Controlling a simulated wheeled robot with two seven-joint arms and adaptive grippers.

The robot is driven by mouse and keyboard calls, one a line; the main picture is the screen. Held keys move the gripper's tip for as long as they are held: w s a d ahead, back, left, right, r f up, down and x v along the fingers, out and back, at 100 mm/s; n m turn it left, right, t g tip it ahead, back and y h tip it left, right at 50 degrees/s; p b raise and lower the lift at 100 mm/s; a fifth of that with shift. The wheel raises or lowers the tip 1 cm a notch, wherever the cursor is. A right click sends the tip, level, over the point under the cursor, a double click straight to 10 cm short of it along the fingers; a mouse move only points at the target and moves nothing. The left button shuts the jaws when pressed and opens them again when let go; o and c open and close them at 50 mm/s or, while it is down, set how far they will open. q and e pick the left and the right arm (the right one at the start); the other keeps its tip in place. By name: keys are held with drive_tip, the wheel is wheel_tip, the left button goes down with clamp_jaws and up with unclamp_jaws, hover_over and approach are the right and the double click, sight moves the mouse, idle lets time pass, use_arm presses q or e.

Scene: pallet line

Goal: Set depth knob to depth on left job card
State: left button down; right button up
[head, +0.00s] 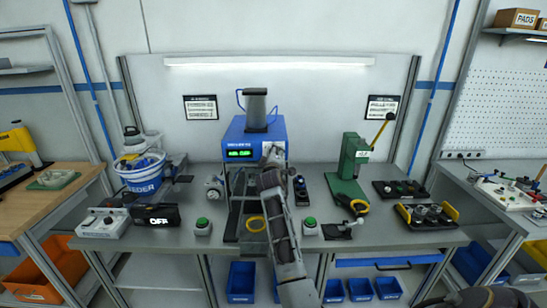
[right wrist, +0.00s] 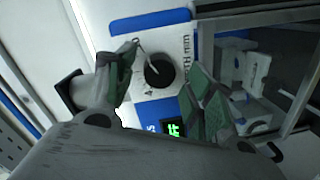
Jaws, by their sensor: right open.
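The depth knob (right wrist: 158,71) is round and black with a light pointer line, on a white dial plate (right wrist: 160,30) lettered "TH mm" in the right wrist view. My right gripper (right wrist: 162,62) is open, its green-padded fingers on either side of the knob; I cannot tell if they touch it. In the head view this gripper (head: 272,156) is at the front of the blue press (head: 236,135) and hides the knob. The left job card (head: 200,107) hangs on the back panel; its text is too small to read. My left gripper is not in view.
The press shows a green display (head: 240,153). A right job card (head: 382,108) hangs behind a green hand press (head: 350,160). A blue bucket (head: 139,172) stands at left.

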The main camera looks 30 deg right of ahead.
drive_tip(key=v, duration=0.7)
idle(0.4)
drive_tip(key=shift+s+a+f, duration=0.1)
drive_tip(key=shift+s, duration=0.1)
idle(0.4)
